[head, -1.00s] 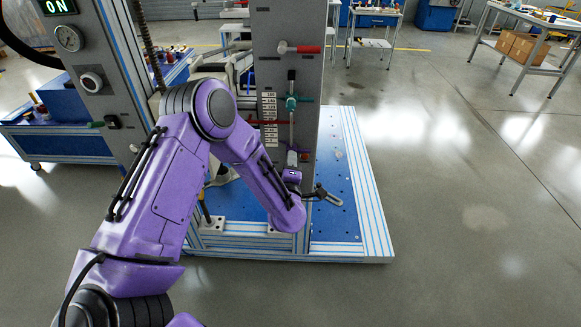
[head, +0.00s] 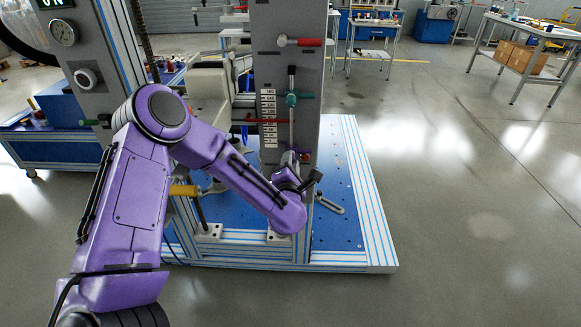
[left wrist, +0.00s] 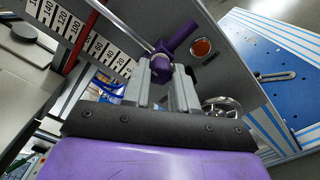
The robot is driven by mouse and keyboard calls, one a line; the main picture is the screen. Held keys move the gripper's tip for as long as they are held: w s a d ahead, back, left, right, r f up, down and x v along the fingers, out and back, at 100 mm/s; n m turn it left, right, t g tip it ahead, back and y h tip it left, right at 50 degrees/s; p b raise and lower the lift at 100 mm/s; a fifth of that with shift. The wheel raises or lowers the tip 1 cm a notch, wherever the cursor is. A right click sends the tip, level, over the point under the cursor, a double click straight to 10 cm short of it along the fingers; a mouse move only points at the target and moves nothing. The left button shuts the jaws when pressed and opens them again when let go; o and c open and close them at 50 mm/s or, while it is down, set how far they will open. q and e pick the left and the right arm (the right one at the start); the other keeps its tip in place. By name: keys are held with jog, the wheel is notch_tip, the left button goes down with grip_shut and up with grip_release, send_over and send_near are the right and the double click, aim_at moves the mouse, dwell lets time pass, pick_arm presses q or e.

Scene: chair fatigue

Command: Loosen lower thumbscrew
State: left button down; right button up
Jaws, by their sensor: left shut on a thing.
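A purple thumbscrew (left wrist: 181,38) with a short round handle sits at the lower end of a thin metal rod, beside a scale plate, in the left wrist view. My left gripper (left wrist: 161,74) is shut on its purple lower part. In the head view my left gripper (head: 302,180) is at the lower front of the grey column, and the arm partly hides the thumbscrew. A teal clamp (head: 291,99) sits higher on the same rod. My right gripper is not in view.
The grey column (head: 275,60) stands on a blue perforated base (head: 345,235) with aluminium edges. A slotted metal bar (head: 330,204) lies on the base near the gripper. A red-handled lever (head: 308,42) juts from the column above. The floor to the right is clear.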

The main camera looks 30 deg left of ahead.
pick_arm(q)
jog(key=shift+n, duration=0.3)
jog(key=c, duration=0.9)
grip_release()
jog(key=b+v, duration=0.2)
jog(key=v, duration=0.8)
jog(key=shift+s+d, duration=0.25)
